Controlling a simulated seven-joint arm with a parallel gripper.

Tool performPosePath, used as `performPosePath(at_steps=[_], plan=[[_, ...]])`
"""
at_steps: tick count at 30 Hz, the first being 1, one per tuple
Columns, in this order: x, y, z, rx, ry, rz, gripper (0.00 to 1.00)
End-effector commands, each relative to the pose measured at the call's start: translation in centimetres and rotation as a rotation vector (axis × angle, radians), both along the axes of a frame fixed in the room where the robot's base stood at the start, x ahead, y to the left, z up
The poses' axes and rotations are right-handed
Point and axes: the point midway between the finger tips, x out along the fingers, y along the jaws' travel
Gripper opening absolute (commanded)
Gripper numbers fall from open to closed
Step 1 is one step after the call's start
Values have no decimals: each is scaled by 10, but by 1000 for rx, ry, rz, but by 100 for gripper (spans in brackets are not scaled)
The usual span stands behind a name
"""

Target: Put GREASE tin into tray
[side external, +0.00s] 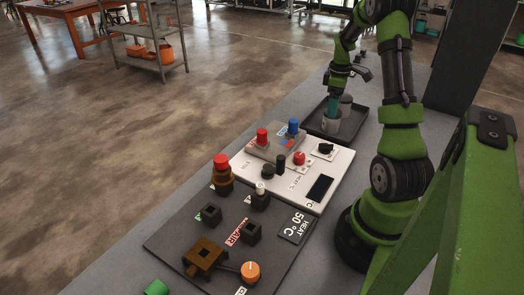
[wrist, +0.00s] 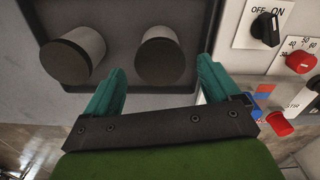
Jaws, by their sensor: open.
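Two grey cylindrical tins stand in the dark tray (side external: 363,121), which also shows in the wrist view (wrist: 116,22). One tin (wrist: 160,52) is between the spread fingers of my gripper (wrist: 160,72); the other tin (wrist: 74,52) stands to its left. In the side view the near tin (side external: 330,125) is below the fingertips of my gripper (side external: 334,108), and the far tin (side external: 346,104) is behind it. My gripper is open, low over the tray. No lettering shows on either tin, so I cannot tell which is GREASE.
A white panel (side external: 255,175) with knobs, an OFF/ON switch (wrist: 265,27) and a red dial (wrist: 301,60) lies beside the tray. A dark panel (side external: 190,240) with stacked parts and an orange knob (side external: 250,272) is nearer the camera. The bench edge runs along the left.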

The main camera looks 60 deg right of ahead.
Motion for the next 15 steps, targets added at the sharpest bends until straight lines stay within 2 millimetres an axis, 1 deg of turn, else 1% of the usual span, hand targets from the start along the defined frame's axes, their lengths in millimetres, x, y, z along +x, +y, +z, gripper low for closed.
performPosePath(at_steps=[1,4,9,11,14,15], plan=[[1,-1,13,-5,-3,1,90],[0,0,32,-4,-3,0,90],[0,0,54,-2,0,1,90],[0,1,58,-1,0,0,90],[9,13,70,-9,-19,-9,90],[16,24,77,-15,-36,-21,90]])
